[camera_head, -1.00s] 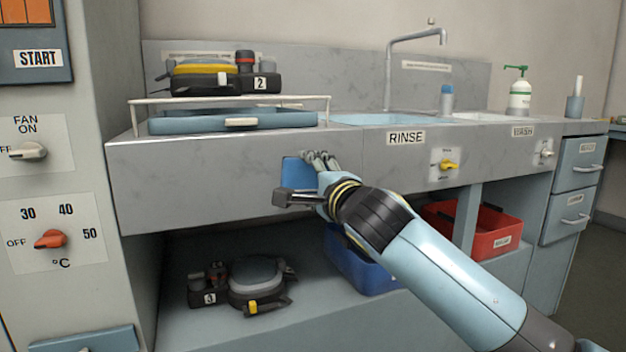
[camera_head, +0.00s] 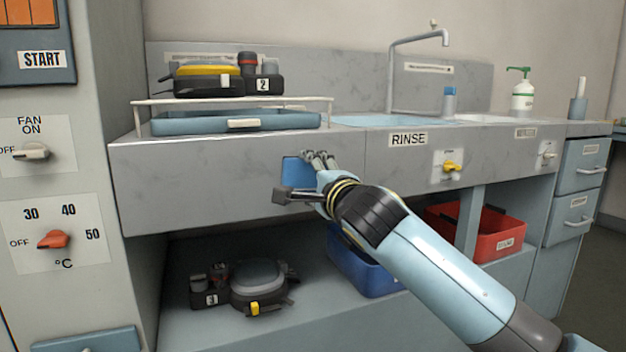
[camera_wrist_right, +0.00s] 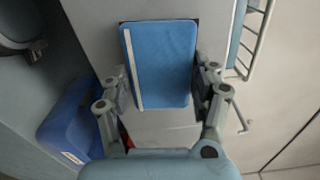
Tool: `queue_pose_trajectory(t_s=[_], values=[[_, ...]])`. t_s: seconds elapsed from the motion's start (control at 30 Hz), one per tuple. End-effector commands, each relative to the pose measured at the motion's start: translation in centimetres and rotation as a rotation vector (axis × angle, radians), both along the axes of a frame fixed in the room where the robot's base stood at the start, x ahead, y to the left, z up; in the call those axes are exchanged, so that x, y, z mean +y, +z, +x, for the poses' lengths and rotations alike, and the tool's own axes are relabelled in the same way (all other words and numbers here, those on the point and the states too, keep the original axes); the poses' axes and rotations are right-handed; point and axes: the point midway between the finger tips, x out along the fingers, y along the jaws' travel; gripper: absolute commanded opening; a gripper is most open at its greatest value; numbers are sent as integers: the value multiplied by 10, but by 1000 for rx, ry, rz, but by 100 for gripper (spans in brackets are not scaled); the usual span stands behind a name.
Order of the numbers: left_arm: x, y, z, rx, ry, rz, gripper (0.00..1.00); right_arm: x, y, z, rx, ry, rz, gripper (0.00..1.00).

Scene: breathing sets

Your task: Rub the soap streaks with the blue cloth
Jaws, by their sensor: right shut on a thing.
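My right gripper (camera_head: 304,176) is shut on the blue cloth (camera_head: 296,172), in front of the grey counter's front face. In the right wrist view the cloth (camera_wrist_right: 165,62) is a flat blue rectangle with a pale strip along its left side, between the two fingers (camera_wrist_right: 163,88). I cannot tell whether the cloth touches the counter. I cannot make out any soap streaks in either view. My left gripper is not in view.
A breathing set (camera_head: 215,78) stands on a white rack (camera_head: 150,102) above a blue tray (camera_head: 185,125). Another set (camera_head: 258,278) lies on the lower shelf. Blue (camera_head: 365,272) and red (camera_head: 495,240) bins are below the counter. Sinks and a soap bottle (camera_head: 522,97) are at right.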

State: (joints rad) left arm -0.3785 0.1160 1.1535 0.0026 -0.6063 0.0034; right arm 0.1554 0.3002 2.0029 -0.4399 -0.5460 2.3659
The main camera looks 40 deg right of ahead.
Motion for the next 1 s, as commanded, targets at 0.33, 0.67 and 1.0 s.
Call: queue_pose_trajectory(t_s=[0.33, 0.67, 1.0], values=[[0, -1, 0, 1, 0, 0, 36, -3, 0, 4, 0, 0, -1, 37], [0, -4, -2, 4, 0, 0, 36, -31, -1, -3, 1, 1, -5, 37], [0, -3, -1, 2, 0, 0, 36, -40, 1, -2, 0, 0, 1, 37]])
